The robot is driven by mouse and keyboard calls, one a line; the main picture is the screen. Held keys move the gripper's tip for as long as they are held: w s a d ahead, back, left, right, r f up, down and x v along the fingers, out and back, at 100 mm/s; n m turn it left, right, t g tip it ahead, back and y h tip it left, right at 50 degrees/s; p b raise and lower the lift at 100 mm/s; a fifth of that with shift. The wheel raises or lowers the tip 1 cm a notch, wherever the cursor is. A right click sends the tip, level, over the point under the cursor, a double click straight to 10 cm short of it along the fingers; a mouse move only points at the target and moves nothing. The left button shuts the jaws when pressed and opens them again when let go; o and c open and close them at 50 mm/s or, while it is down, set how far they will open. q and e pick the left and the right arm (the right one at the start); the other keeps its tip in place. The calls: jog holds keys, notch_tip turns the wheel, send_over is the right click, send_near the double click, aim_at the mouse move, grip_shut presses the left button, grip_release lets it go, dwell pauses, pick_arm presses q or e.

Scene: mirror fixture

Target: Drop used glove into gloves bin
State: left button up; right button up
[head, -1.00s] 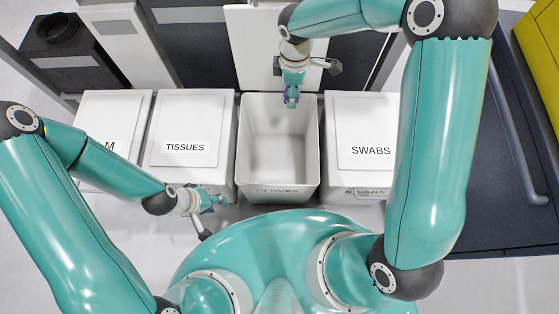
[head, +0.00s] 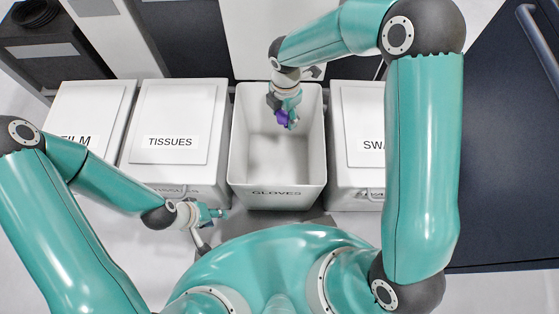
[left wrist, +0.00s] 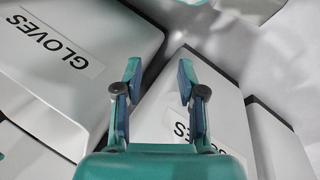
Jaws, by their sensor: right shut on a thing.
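The white gloves bin (head: 301,182) stands open in the middle of the head view, with a GLOVES label on its front. Its labelled front also shows in the left wrist view (left wrist: 115,40). My right gripper (head: 286,112) is shut on the purple used glove (head: 283,118), which hangs over the back part of the bin's opening. The bin's inside looks empty. My left gripper (head: 218,213) is low in front of the tissues bin. In the left wrist view its two fingers (left wrist: 159,72) are apart with nothing between them.
The closed tissues bin (head: 172,122) and film bin (head: 98,110) stand to the left, and the closed swabs bin (head: 350,165) to the right, partly hidden by my right arm. A white upright panel (head: 250,45) rises behind the gloves bin. A dark cabinet (head: 505,150) is at the right.

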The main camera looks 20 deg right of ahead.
jog(key=shift+f+b, duration=0.6)
jog(key=shift+f, duration=0.6)
pick_arm(q)
notch_tip(320, 180, down, 2)
pick_arm(e)
jog(key=o, duration=0.8)
jog(key=shift+o, duration=0.2)
jog(key=shift+r, duration=0.1)
jog(key=shift+r, duration=0.1)
notch_tip(320, 180, up, 12)
jog(key=shift+f, duration=0.2)
pick_arm(q)
jog(key=shift+w, duration=0.15)
